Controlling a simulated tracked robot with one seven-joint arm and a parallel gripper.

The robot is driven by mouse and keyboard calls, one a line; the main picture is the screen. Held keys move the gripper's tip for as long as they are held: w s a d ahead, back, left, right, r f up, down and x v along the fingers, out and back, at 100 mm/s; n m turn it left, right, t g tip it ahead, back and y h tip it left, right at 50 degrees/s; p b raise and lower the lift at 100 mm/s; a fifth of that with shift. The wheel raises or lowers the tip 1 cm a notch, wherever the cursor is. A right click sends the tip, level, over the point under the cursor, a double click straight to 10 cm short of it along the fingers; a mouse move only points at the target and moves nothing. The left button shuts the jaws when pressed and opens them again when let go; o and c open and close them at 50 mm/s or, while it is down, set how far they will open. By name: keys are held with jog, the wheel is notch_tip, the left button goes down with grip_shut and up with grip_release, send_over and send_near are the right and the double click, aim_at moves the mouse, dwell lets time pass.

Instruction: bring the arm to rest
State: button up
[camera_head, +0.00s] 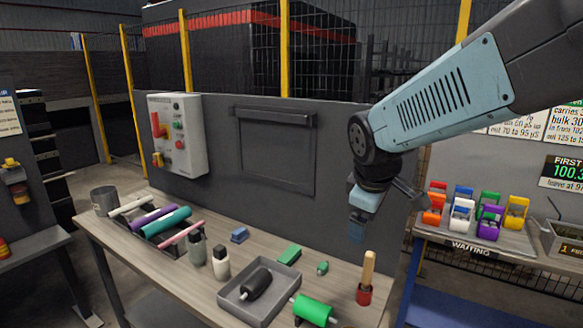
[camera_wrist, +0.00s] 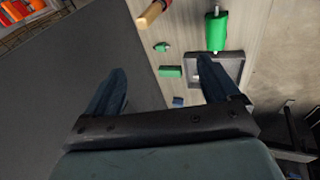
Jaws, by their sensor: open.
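My arm (camera_head: 430,98) reaches in from the upper right in the head view, bent downward at the wrist. My gripper (camera_head: 358,228) hangs above the right part of the workbench, near the back panel. In the wrist view my gripper (camera_wrist: 165,92) shows two dark blue fingers spread wide apart, with nothing between them. It is open and touches nothing that I can see. The workbench (camera_head: 190,285) lies below it. A brush with a wooden handle and red base (camera_head: 368,280) stands on the bench below and slightly right of the gripper.
A grey tray (camera_head: 232,310) holds a black roller; a green roller (camera_head: 314,310) is beside it. Two bottles (camera_head: 220,265) and a rack of coloured rollers (camera_head: 165,222) stand left. A control box (camera_head: 178,135) is on the back panel. Coloured holders (camera_head: 489,222) fill the right shelf.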

jog(key=s+d+r+m+t+y, duration=0.1)
jog(key=s+d+r+m, duration=0.3)
jog(key=s+d+m, duration=0.4)
jog(key=s+m, duration=0.2)
jog(key=m, duration=0.1)
jog(key=shift+s+d+r, duration=0.2)
jog(key=shift+s+r, duration=0.15)
jog(key=shift+s, duration=0.05)
